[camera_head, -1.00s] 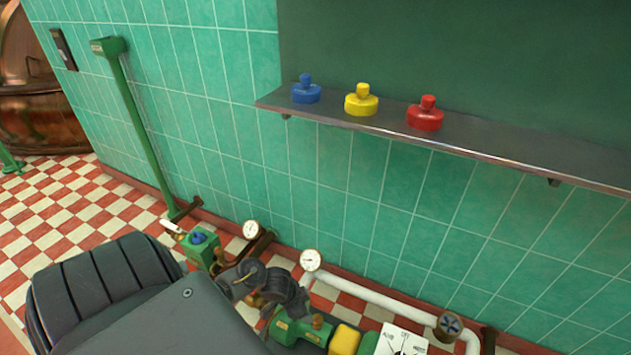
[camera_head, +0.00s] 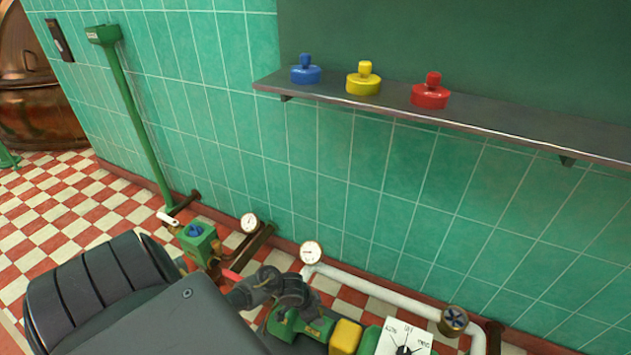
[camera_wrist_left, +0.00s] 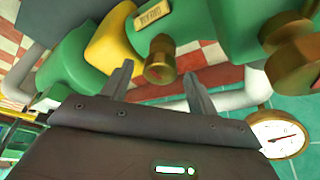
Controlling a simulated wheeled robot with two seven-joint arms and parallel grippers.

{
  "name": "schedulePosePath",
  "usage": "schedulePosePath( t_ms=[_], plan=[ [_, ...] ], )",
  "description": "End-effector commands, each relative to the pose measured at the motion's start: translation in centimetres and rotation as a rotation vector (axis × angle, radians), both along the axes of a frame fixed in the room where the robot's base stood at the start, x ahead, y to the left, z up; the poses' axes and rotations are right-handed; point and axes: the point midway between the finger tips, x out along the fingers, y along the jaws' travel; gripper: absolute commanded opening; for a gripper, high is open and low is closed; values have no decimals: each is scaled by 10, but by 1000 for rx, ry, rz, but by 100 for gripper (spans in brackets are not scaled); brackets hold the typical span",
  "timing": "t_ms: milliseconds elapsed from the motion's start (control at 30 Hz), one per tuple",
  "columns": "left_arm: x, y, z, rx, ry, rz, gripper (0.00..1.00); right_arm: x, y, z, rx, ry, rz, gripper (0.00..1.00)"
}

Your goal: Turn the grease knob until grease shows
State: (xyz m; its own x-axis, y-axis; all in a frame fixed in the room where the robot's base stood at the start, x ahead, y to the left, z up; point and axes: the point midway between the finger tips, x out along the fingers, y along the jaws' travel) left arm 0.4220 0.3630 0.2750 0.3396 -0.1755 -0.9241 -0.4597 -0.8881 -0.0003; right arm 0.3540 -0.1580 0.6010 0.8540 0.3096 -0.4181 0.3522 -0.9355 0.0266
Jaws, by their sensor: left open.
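A small brass knob (camera_wrist_left: 159,68) sticks out of the green pump housing (camera_wrist_left: 186,38) in the left wrist view; I take it for the grease knob. A small label is on the housing beside it. My left gripper (camera_wrist_left: 157,74) is open, with one finger on each side of the knob near its end. I cannot tell whether the fingers touch it. In the head view my left gripper (camera_head: 282,288) is above the green machine (camera_head: 300,326) and hides the knob. No grease is visible. My right gripper is not in view.
A yellow block (camera_head: 345,337) and a white dial plate (camera_head: 405,338) sit right of the gripper. Gauges (camera_head: 311,252), a white pipe (camera_head: 375,289) and a green valve box (camera_head: 198,243) are close by. A shelf (camera_head: 480,119) holds blue, yellow and red knobbed pieces.

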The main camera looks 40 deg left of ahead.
Motion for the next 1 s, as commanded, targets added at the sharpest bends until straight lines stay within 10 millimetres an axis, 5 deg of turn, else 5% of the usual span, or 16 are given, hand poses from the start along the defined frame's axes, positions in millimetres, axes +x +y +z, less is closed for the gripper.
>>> schedulePosePath(
  t_ms=[333,700,1000],
  plan=[
    [1,-1,-1,0,0,0,59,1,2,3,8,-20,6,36],
    [0,-1,-1,0,0,0,14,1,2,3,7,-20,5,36],
    [1,0,-1,0,0,-48,14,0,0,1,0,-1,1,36]
  ],
)
